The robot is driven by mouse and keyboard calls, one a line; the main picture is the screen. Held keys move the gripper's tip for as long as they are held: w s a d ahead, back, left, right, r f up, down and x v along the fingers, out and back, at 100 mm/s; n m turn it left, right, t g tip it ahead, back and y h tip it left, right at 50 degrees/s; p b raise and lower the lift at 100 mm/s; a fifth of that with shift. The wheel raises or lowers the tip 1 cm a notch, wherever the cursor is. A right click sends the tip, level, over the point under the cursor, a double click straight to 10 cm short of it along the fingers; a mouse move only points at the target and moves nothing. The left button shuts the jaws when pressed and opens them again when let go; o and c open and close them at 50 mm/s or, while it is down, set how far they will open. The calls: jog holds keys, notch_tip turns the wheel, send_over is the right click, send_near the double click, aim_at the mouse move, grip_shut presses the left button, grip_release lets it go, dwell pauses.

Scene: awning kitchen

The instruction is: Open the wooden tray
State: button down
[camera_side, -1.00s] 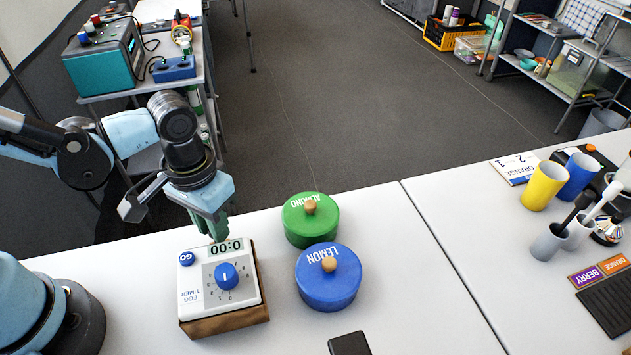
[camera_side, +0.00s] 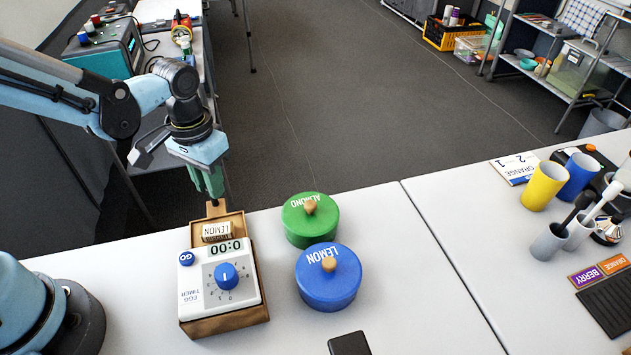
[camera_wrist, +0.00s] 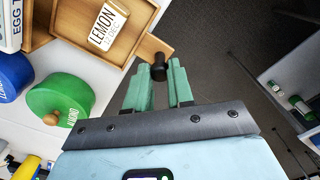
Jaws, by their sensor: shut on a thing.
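The wooden tray (camera_side: 236,219) is a drawer in the wooden base under the white egg timer (camera_side: 221,280). It stands pulled out at the timer's far side. A pale block marked LEMON (camera_side: 217,230) lies in it. The wrist view shows the tray (camera_wrist: 68,20) at upper left, with its LEMON label and a tab ending in a dark knob (camera_wrist: 158,68). My gripper (camera_side: 214,197) is at the tray's far end, its green fingers shut on the knob. The wrist view shows the fingers (camera_wrist: 158,76) on both sides of the knob.
A green ALMOND tin (camera_side: 310,226) and a blue LEMON tin (camera_side: 328,285) stand right of the timer. A black object (camera_side: 349,344) lies at the front. Cups (camera_side: 544,186) stand far right. Beyond the table's far edge is open floor.

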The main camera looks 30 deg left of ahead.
jog(key=c, duration=1.2)
grip_release()
jog(key=shift+c, duration=0.2)
notch_tip(320, 180, up, 12)
jog(key=s+a+f+t, duration=0.2)
jog(key=s+a+t, duration=0.1)
jog(key=t, duration=0.4)
jog(key=shift+s+a+f, duration=0.15)
jog(key=shift+a+f, duration=0.05)
jog(key=shift+a, duration=0.7)
